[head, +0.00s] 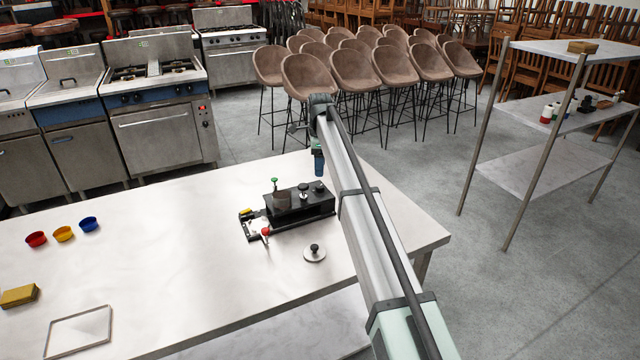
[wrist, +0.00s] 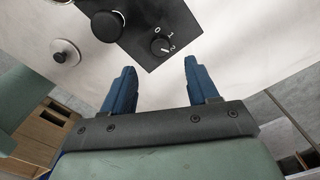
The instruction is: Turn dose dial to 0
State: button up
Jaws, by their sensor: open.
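The dose dial (wrist: 159,46) is a small round black knob on a dark panel, with 0, 1 and 2 printed around it in the wrist view. Its white mark appears to point toward the 2. In the head view the dial (head: 319,187) sits at the right end of the black machine (head: 318,206). My gripper (wrist: 158,78) is open and empty, its two blue fingers apart. The fingertips point toward the dial but stand clear of it in the picture. In the head view my gripper (head: 319,165) hangs above the machine's right end.
A larger black knob (wrist: 103,25) stands beside the dial. A round metal piece with a black knob (head: 314,253) lies on the table (head: 150,270) in front of the machine. A red-knobbed lever (head: 265,232) is at the machine's left. Small coloured bowls (head: 63,234) sit far left.

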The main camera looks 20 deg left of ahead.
aim_at(320, 186)
notch_tip(320, 186, down, 8)
jog(key=shift+r, duration=0.2)
dwell(0.3)
jog(key=c, duration=1)
